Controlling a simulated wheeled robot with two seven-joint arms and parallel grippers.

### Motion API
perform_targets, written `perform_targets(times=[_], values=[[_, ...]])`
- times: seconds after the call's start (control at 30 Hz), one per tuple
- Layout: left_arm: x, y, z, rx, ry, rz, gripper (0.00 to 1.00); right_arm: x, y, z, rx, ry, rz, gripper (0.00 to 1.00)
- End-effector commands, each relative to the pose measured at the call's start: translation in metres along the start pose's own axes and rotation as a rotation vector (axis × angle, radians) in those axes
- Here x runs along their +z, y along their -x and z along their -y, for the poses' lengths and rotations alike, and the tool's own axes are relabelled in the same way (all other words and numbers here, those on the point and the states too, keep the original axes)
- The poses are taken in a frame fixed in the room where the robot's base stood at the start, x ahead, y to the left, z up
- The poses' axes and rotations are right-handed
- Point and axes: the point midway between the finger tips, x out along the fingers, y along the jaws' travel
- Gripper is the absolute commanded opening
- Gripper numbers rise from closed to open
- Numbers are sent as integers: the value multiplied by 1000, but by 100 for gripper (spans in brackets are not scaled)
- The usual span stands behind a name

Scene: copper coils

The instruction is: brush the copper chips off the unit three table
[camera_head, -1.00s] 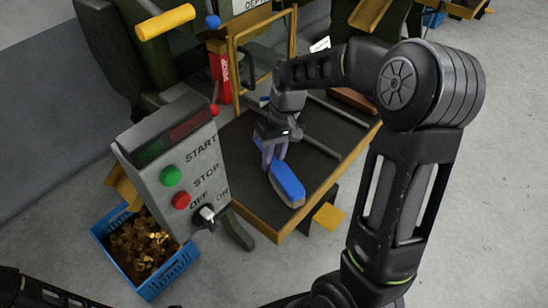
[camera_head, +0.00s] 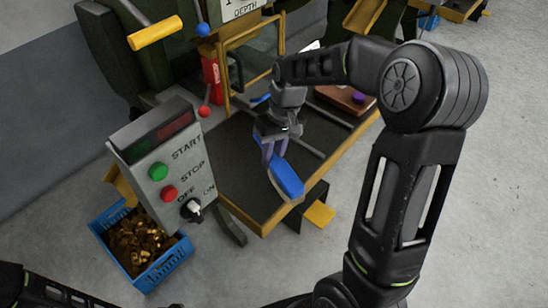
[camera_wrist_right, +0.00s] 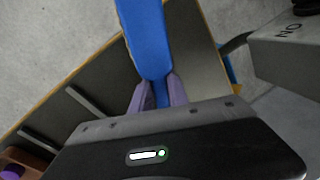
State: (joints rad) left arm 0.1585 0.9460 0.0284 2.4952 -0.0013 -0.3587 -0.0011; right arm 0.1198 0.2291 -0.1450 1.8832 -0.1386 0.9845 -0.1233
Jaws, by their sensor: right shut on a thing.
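The unit three table (camera_head: 236,168) is a dark top with a yellow-brown edge, in the middle of the head view. A blue brush (camera_head: 287,180) with a pale underside is over the table's front part. My right gripper (camera_head: 270,158) is shut on the brush, reaching down from above. In the right wrist view the brush (camera_wrist_right: 148,40) extends away between the purple fingers of my right gripper (camera_wrist_right: 156,92). I cannot make out copper chips on the table top. Only part of my left arm shows at the lower left of the head view; its gripper is out of view.
A grey control box (camera_head: 165,170) with START and STOP buttons stands left of the table. A blue crate (camera_head: 165,268) of copper pieces sits on the floor below it. A brown block with a purple knob (camera_head: 357,97) lies at the table's back right. Rails cross the table.

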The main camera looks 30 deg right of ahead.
Motion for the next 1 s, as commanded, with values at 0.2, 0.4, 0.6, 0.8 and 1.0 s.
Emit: perform_targets(times=[0.2,0.4,0.6,0.8,1.0], values=[[0,19,-8,0,1,1,55,-3,23,7,0,2,-1,0],[0,28,-11,1,2,1,55,-4,34,11,0,2,-1,0],[0,28,-11,1,2,1,55,-5,35,11,0,2,-1,0],[0,27,-11,1,2,0,55,-4,34,11,0,2,-1,0],[0,28,-11,1,2,0,55,-4,35,11,0,2,-1,0]])
